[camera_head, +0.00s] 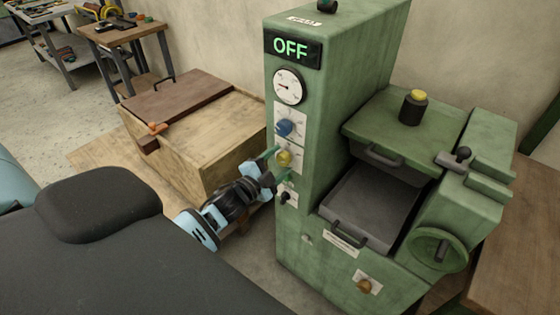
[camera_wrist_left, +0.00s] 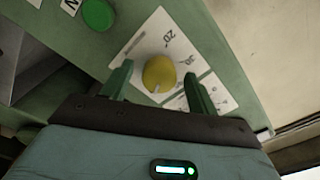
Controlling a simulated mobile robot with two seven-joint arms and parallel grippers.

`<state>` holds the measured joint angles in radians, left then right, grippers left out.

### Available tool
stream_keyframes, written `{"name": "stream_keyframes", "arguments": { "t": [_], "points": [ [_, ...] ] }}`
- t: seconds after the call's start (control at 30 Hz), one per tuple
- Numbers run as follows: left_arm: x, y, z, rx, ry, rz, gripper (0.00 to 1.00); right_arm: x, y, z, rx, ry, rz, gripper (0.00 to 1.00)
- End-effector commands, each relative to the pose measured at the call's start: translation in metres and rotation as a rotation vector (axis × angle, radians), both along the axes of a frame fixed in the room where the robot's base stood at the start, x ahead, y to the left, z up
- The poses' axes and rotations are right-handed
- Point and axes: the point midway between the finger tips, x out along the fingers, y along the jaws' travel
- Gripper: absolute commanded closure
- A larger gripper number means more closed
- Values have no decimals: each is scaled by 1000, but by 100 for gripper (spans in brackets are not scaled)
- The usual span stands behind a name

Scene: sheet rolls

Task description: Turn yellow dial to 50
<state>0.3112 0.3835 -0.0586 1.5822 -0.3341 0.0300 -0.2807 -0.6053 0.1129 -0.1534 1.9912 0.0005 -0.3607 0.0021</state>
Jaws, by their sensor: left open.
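The yellow dial (camera_head: 284,158) is on the front of the green machine (camera_head: 316,250), below a blue dial (camera_head: 284,128). In the left wrist view the yellow dial (camera_wrist_left: 159,74) sits on a white plate (camera_wrist_left: 143,43) with printed numbers, partly hidden. The dial's white mark points toward the bottom of that picture. My left gripper (camera_head: 274,164) is at the dial, its green fingers apart on either side. In the left wrist view the open left gripper (camera_wrist_left: 154,84) straddles the dial, with visible gaps to both fingers. The right gripper is not in view.
The machine's display (camera_head: 291,48) reads OFF, above a round gauge (camera_head: 288,87). A small black switch (camera_head: 288,197) is just below the yellow dial. A wooden crate (camera_head: 215,140) stands close to the left of the machine, beyond my left gripper.

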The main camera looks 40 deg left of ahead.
Motion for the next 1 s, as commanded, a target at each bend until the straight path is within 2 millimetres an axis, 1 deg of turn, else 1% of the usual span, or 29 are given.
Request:
{"name": "stream_keyframes", "arguments": {
  "t": [0.03, 0.2, 0.3, 0.43, 0.6, 1.0],
  "points": [
    [-8, 0, -2, 0, 3, -1, 41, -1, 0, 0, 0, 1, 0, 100],
    [-34, 2, -2, 0, 4, 0, 41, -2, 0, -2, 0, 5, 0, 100],
    [-47, 4, -2, 0, 3, -1, 41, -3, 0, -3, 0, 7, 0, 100],
    [-60, 5, -1, 0, 2, 0, 41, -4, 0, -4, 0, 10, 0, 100],
    [-67, 5, 0, 1, 0, 0, 41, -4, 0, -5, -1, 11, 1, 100],
    [-68, 6, 0, 1, 0, 0, 41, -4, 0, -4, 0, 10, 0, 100]
  ]
}}
